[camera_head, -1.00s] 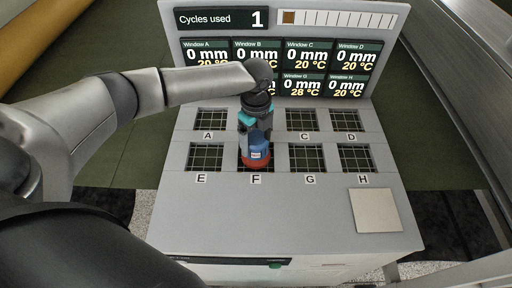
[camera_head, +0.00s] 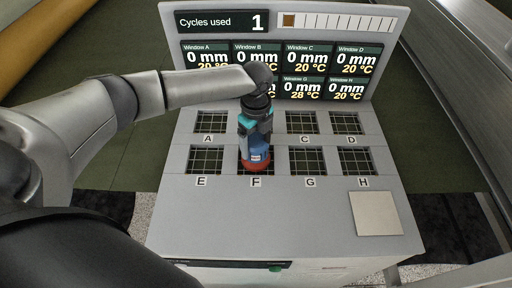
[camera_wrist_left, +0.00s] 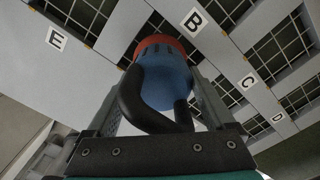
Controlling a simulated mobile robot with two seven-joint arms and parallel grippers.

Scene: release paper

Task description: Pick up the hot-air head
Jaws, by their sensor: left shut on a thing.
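The hot-air head (camera_head: 257,156) is a blue body with a red-orange rim and a black loop handle. It is over window F in the head view, rim down. In the left wrist view the hot-air head (camera_wrist_left: 170,75) fills the space between the fingers, with its black handle nearest the palm. My left gripper (camera_head: 256,140) is shut on it from above. Whether the rim touches the grid of window F cannot be told. My right gripper is not in view.
The grey panel (camera_head: 290,215) has two rows of gridded windows lettered A to H. A display board (camera_head: 285,50) stands at its back, reading cycles used 1. A pale square pad (camera_head: 375,213) lies at the front right. The panel's front middle is clear.

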